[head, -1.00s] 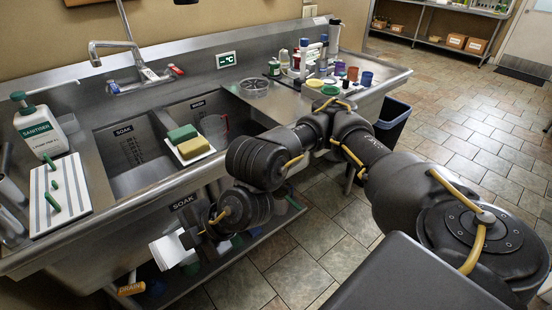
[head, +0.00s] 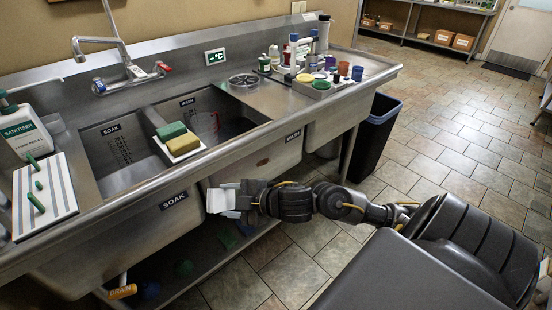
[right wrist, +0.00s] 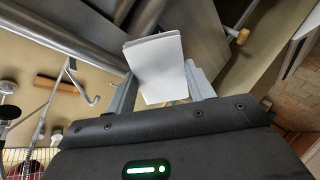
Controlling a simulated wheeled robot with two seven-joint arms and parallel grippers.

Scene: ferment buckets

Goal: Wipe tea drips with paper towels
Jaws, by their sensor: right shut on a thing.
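My right gripper (head: 246,200) is shut on white paper towels (head: 221,199), held in front of the sink's front wall, below the rim. In the right wrist view the white paper towels (right wrist: 156,66) stick out as a flat folded wad between the two grey fingers of the right gripper (right wrist: 163,88). I cannot tell whether they touch the sink. I cannot make out any tea drips. My left gripper is not in view.
The steel sink (head: 60,240) has a sponge tray (head: 182,150) across its divider. Bottles and cups crowd the right counter. A dark bin (head: 378,130) stands beyond; the tiled floor at right is open.

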